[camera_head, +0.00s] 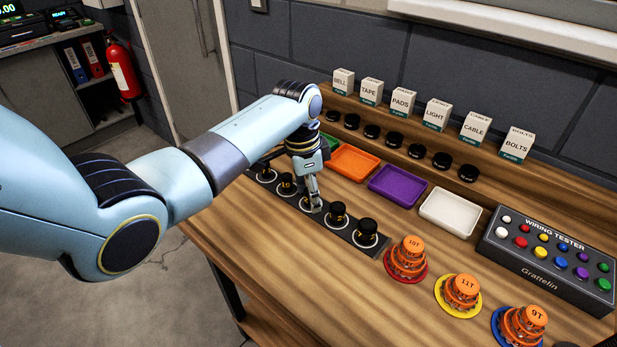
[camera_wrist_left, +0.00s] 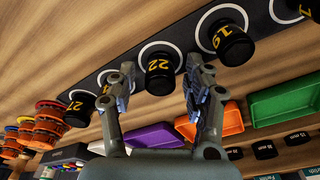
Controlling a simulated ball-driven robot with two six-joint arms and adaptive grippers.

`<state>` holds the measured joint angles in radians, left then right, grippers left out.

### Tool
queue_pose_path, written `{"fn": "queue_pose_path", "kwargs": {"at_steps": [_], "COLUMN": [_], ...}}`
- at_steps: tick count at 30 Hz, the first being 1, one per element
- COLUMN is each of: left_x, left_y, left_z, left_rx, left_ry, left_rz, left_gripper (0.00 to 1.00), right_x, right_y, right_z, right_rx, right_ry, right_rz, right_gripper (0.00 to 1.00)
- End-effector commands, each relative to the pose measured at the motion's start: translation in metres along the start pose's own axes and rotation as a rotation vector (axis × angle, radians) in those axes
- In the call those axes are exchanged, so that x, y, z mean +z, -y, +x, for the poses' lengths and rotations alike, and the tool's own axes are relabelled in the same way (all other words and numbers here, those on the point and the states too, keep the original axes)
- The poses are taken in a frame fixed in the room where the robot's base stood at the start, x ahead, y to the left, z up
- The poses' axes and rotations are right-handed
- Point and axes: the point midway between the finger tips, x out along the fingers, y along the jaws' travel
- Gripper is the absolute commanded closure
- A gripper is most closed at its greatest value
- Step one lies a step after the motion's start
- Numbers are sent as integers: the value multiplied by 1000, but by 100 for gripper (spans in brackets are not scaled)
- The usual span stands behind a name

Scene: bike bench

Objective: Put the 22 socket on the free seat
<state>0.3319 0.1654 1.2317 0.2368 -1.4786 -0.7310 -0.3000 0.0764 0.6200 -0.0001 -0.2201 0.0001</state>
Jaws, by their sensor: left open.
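The 22 socket (camera_wrist_left: 159,73) is a black cylinder with a yellow number, standing within a white seat ring on the dark rail (camera_head: 256,190). In the wrist view it sits between the two fingers of my left gripper (camera_wrist_left: 163,92), which are apart with gaps on both sides. In the head view my left gripper (camera_head: 312,205) points down at the middle of the rail and mostly hides what is there. The 19 socket (camera_wrist_left: 233,43) stands beside the 22 socket, and another socket (camera_wrist_left: 79,109) stands on its other side. I cannot make out a free seat.
Green, orange (camera_head: 355,162), purple (camera_head: 397,185) and white (camera_head: 450,212) trays lie behind the rail. Orange-topped stacks (camera_head: 406,256) and a wiring tester (camera_head: 548,262) stand to the right. Small boxes (camera_head: 437,114) line the back shelf. The front bench top is clear.

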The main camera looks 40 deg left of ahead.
Motion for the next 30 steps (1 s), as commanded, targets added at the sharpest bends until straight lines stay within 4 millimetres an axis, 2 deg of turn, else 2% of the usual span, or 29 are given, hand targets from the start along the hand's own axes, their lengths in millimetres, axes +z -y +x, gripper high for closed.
{"fn": "queue_pose_path", "kwargs": {"at_steps": [9, 15, 21, 30], "left_x": [0, 0, 0, 0], "left_y": [1, 1, 0, 0], "left_z": [-66, -102, -116, -116], "left_rx": [-5, -3, -1, -1], "left_ry": [-4, -2, 0, 0], "left_rz": [1, 0, -1, 0], "left_gripper": [48, 48, 48, 48], "right_x": [0, 0, 0, 0], "right_y": [-1, -2, -4, -5], "right_z": [-2, -1, -1, -1], "right_rx": [1, 3, 5, 5], "right_ry": [0, 0, 0, 0], "right_rz": [0, -1, -2, -2], "right_gripper": [49, 49, 49, 49]}}
